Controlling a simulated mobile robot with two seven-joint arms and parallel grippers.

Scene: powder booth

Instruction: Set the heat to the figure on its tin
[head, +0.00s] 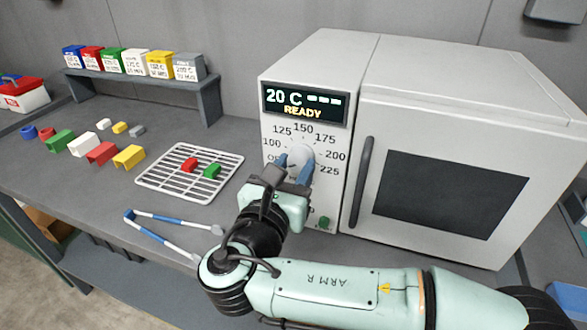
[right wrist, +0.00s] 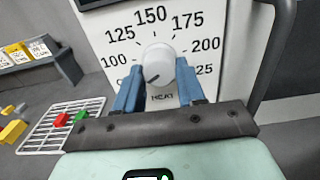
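The white heat knob (head: 300,157) is on the oven's front, ringed by figures from 100 to 225. In the right wrist view the knob (right wrist: 160,65) has a dark mark toward its lower left, on the off side. The display (head: 304,103) reads 20 C, dashes and READY. My right gripper (head: 294,168) has its blue fingers apart, one on each side of the knob, with small gaps seeming to show. The labelled tins stand on a shelf: blue, red, green, white (head: 135,62), yellow and grey; their small print is hard to read. My left gripper is out of view.
A wire rack (head: 160,190) bears a red piece (head: 189,164) and a green piece (head: 212,171). Loose coloured blocks lie left of it. Blue-and-white tongs (head: 165,220) lie in front. The oven door handle (head: 362,180) stands just right of the dial. A green button (head: 323,222) sits below.

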